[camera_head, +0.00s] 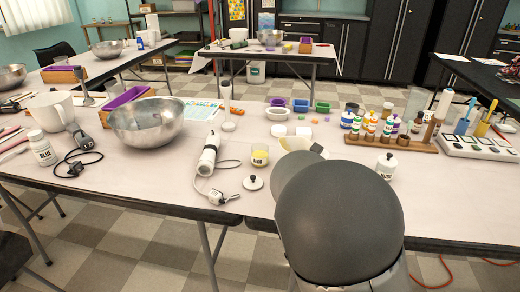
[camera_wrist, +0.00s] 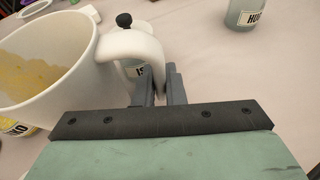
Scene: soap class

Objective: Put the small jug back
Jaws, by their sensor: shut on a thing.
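The small white jug (camera_wrist: 72,65) fills the left of the wrist view, with yellow residue on its inner wall. My gripper (camera_wrist: 160,88) is shut on its white handle, one finger on each side. In the head view only part of the small jug (camera_head: 293,144) shows, at the middle of the near table; my arm hides the rest and my gripper. I cannot tell whether the jug touches the table.
A yellow-filled jar (camera_head: 260,155) stands just left of the jug. A larger white jug (camera_head: 50,110) and a steel bowl (camera_head: 148,122) stand at the left.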

